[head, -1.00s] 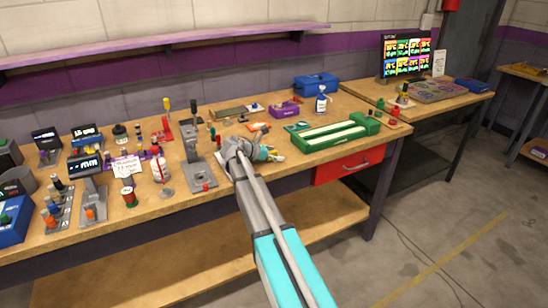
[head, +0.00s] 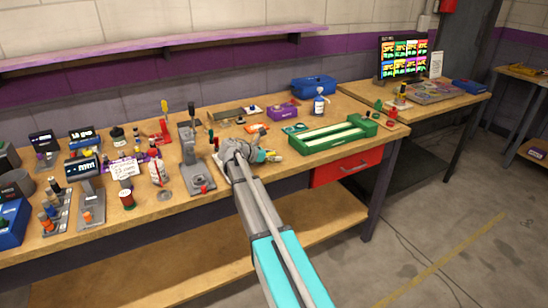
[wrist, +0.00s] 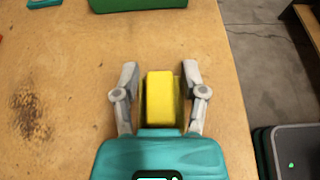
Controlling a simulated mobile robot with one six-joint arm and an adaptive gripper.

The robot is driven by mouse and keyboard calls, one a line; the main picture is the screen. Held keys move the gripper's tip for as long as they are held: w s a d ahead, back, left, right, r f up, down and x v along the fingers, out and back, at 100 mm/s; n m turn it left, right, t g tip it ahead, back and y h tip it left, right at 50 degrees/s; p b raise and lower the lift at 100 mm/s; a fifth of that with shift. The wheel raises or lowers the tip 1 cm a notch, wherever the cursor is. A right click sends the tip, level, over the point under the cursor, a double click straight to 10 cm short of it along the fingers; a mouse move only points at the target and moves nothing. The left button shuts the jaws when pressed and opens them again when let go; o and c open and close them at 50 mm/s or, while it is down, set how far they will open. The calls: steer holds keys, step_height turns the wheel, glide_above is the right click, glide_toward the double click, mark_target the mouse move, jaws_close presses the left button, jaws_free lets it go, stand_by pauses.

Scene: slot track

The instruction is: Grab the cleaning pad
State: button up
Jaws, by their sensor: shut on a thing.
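The cleaning pad looks like a yellow block (wrist: 160,98) in the wrist view. It sits between the two grey fingers of my gripper (wrist: 160,70), above the wooden tabletop. My gripper is shut on it, though narrow dark gaps seem to show beside the pad. In the head view my gripper (head: 268,156) is low over the front part of the workbench, left of the green tray. Only a small bit of yellow shows at its tip there. My arm hides part of the bench's front edge. I cannot tell whether the pad touches the bench.
A green tray (head: 298,145) with white strips lies right of my gripper. A grey stand (head: 188,150) is close on its left. A spray bottle (head: 318,103), a purple bin (head: 283,111) and a blue toolbox (head: 313,84) stand behind. A red drawer (head: 335,169) hangs below the bench.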

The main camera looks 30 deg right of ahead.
steer(key=shift+r, duration=0.1)
step_height(320, 180, up, 3)
steer(key=p, duration=0.3)
steer(key=s+d+r+p, duration=0.1)
steer(key=s+r+p, duration=0.8)
steer(key=s, duration=0.5)
steer(key=shift+d+r+p, duration=0.35)
steer(key=shift+r+p, duration=0.05)
steer(key=shift+p, duration=0.1)
